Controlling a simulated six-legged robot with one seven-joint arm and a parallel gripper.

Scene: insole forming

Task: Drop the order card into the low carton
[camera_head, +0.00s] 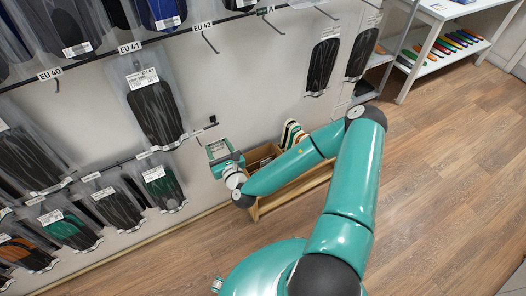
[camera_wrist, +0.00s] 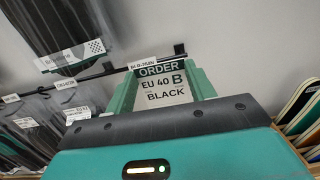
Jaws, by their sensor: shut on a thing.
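The order card (camera_wrist: 163,84) is white with a dark green header and reads "ORDER EU 40 B BLACK". My gripper (camera_wrist: 163,92) is shut on it, with a green finger at each side of the card. In the head view the card (camera_head: 218,150) shows at the end of my gripper (camera_head: 224,155), in front of the wall and just below a hook end. A low brown open box (camera_head: 262,158) stands behind my wrist, to the right of and slightly below my gripper. My arm hides part of it, and I cannot tell for sure that it is the low carton.
Bagged insoles (camera_head: 157,112) hang on wall rails at the left, under labels such as EU 41. Upright insoles (camera_head: 291,132) stand beside the brown box, and also show at the right of the wrist view (camera_wrist: 300,108). The wooden floor (camera_head: 440,190) at the right is clear.

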